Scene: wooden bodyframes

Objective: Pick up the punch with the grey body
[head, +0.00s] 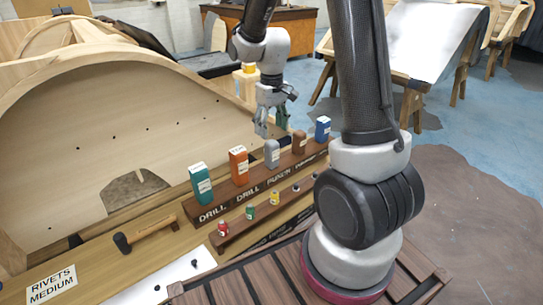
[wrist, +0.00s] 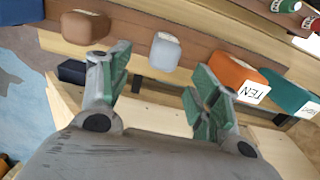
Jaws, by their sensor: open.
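The punch with the grey body (head: 272,153) stands upright in the wooden rack (head: 283,173), above the "PUNCH" label, between an orange block and a brown one. It also shows in the wrist view (wrist: 165,50), near the top middle. My gripper (head: 270,128) is open and empty, just above and behind the grey punch in the head view. In the wrist view its green-padded fingers (wrist: 160,92) are spread apart, and the grey punch lies beyond them, roughly between their tips. No contact shows.
Along the rack stand a teal drill (head: 201,184), an orange drill (head: 239,166), a brown tool (head: 299,142) and a blue tool (head: 322,129). A lower rack (head: 235,232) holds small coloured pieces. A hammer (head: 145,234) lies left on the bench. Curved wooden frames (head: 75,130) rise behind.

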